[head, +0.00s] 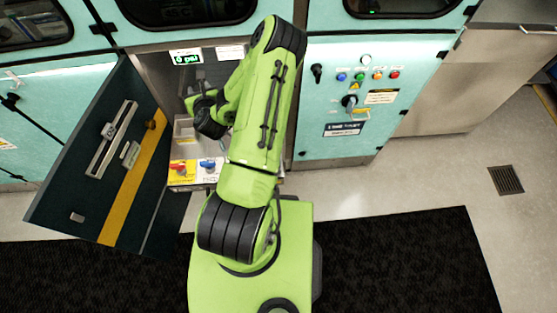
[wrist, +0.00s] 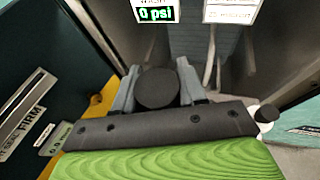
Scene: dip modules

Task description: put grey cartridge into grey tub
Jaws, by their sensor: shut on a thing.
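My gripper (wrist: 158,72) is shut on a dark grey round piece, which I take to be the grey cartridge (wrist: 157,90). It sits between the two grey fingers in the wrist view, seen end-on. In the head view my gripper is at the mouth of an open cabinet bay, partly hidden by my own arm, and the cartridge cannot be made out there. I cannot pick out the grey tub with certainty in either view. A grey metal recess (head: 184,130) shows below my gripper in the head view.
An open dark door (head: 75,175) with a yellow stripe stands left of the bay. A 0 psi display (wrist: 157,12) is ahead. A control panel (head: 365,80) is to the right.

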